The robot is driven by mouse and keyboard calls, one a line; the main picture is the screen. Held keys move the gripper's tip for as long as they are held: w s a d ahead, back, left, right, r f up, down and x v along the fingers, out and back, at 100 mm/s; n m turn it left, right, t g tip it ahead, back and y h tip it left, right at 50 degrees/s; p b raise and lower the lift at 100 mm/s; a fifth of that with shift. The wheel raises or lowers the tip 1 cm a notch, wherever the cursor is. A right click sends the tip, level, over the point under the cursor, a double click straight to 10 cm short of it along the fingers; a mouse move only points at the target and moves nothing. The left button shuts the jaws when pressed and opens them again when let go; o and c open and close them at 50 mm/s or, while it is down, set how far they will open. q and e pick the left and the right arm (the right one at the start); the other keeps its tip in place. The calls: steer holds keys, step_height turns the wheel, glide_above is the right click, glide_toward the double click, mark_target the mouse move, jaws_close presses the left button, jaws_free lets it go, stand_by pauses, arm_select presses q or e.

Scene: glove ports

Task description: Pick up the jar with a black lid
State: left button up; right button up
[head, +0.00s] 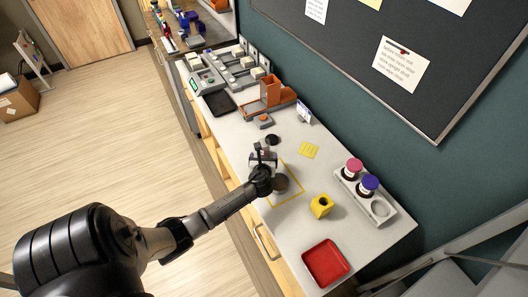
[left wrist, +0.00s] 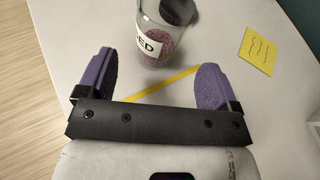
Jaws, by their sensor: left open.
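The jar with a black lid (head: 272,139) stands on the pale bench just beyond my left gripper (head: 264,154) in the head view; mostly its dark round top shows there. In the left wrist view the clear jar (left wrist: 158,40) holds pinkish contents and bears a white label ending in "ED". Its dark lid (left wrist: 178,11) is cut by the top edge. My left gripper (left wrist: 154,72) is open, with its two purple fingers apart and nothing between them. The jar is ahead of the fingertips, roughly between their lines. My right gripper is not in view.
A yellow note (head: 309,150), yellow block (head: 321,206), red tray (head: 325,263) and rack (head: 386,211) with pink-lidded and blue-lidded jars stand around. Orange equipment (head: 272,94) is farther back.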

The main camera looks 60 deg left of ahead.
mark_target(264, 153)
arm_select(q)
steer(key=shift+b+x, duration=0.5)
steer(key=shift+x, duration=2.45)
steer(key=c, duration=1)
steer(key=shift+c, duration=0.4)
steer(key=shift+r, duration=0.2)
